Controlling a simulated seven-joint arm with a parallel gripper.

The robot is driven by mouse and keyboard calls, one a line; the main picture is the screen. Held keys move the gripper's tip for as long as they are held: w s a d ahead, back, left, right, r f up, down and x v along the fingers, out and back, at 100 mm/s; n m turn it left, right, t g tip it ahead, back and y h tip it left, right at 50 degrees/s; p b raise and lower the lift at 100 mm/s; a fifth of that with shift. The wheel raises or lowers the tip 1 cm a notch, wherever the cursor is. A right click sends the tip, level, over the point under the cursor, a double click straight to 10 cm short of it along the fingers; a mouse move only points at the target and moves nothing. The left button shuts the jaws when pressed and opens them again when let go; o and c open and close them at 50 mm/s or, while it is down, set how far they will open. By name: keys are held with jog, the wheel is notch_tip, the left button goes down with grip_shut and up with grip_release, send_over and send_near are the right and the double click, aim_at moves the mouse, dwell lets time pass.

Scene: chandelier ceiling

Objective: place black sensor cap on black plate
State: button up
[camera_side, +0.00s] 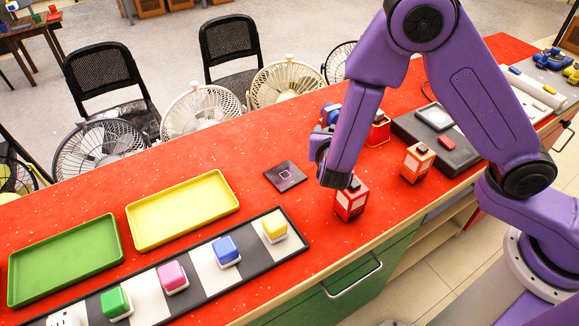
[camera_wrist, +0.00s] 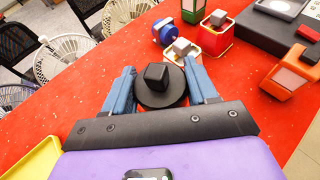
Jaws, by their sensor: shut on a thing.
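My gripper (camera_wrist: 160,87) has two blue fingers, set on either side of a black round piece with a dark cube-shaped knob, which I take for the black sensor cap (camera_wrist: 160,97). The fingers are shut on it.
A red block (camera_side: 351,201) and an orange block (camera_side: 417,162) stand to the right. A yellow tray (camera_side: 136,224), a green tray (camera_side: 64,262) and a striped strip (camera_side: 201,264) with colored blocks lie left. A black case (camera_side: 462,157) is at the right.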

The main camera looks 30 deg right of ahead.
jog(key=s+a+n+t+y, duration=0.2)
jog(key=s+n+y, duration=0.1)
jog(key=s, duration=0.2)
send_over(285, 174)
jog(key=f, duration=0.8)
jog(key=shift+s+d+f, duration=0.15)
jog(key=shift+s+f, duration=0.15)
jog(key=shift+f, duration=0.05)
jog(key=shift+w+f, duration=0.15)
jog(key=shift+f, duration=0.8)
jog(key=shift+w+f, duration=0.15)
jog(key=shift+f, duration=0.8)
jog(key=shift+f, duration=0.15)
jog(key=o, duration=1)
